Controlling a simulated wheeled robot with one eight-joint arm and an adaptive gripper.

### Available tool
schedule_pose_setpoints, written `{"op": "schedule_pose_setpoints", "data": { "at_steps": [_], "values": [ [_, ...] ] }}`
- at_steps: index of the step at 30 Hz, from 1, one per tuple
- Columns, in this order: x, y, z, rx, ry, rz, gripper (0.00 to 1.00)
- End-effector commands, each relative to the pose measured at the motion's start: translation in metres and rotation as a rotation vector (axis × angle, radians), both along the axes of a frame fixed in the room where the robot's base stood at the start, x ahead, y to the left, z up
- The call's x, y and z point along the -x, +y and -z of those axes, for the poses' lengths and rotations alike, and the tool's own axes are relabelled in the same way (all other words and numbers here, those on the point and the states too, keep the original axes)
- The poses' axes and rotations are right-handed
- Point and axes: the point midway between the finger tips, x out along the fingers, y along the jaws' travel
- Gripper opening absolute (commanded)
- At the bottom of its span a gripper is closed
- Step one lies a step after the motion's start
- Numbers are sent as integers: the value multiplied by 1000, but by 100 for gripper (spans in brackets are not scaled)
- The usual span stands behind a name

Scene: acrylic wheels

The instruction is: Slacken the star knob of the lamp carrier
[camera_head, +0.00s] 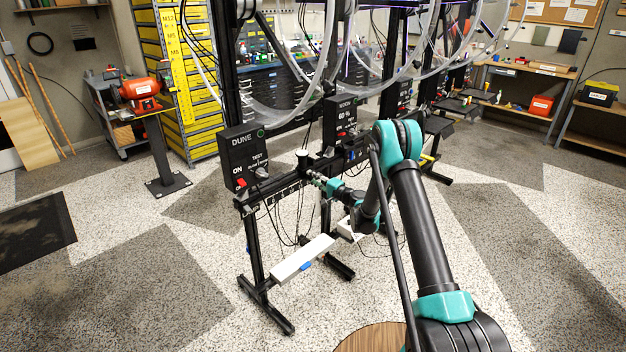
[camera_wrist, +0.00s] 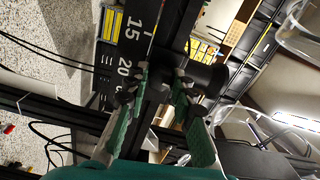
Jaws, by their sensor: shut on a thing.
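My gripper (camera_head: 313,178) reaches the front rail of the black stand in the head view, beside a small dark upright cylinder with a pale top (camera_head: 302,157), which may belong to the lamp carrier. In the wrist view my gripper (camera_wrist: 160,82) has its teal fingers on either side of a dark part (camera_wrist: 158,92), likely the star knob, and is shut on it. The fingertips and the shadow hide most of its shape. A black round part (camera_wrist: 208,78) sits just right of the fingers. A black scale bar (camera_wrist: 128,45) marked 15 and 20 runs beside them.
A black DUNE control box (camera_head: 243,155) stands left on the rail and a second box (camera_head: 340,120) farther right. Large clear wheels (camera_head: 290,112) hang above. Cables dangle below the rail, near a white bar (camera_head: 303,258).

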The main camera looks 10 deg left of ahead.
Motion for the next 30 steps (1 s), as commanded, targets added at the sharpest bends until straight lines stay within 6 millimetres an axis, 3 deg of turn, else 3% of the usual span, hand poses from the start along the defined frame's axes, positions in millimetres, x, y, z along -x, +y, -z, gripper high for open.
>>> {"op": "schedule_pose_setpoints", "data": {
  "at_steps": [12, 13, 18, 30],
  "values": [
    [0, -2, 1, 6, -5, 3, 0],
    [0, -2, 1, 6, -5, 3, 27],
    [0, -2, 1, 5, -5, 2, 46],
    [6, -9, 0, 4, -4, 2, 46]
  ]
}}
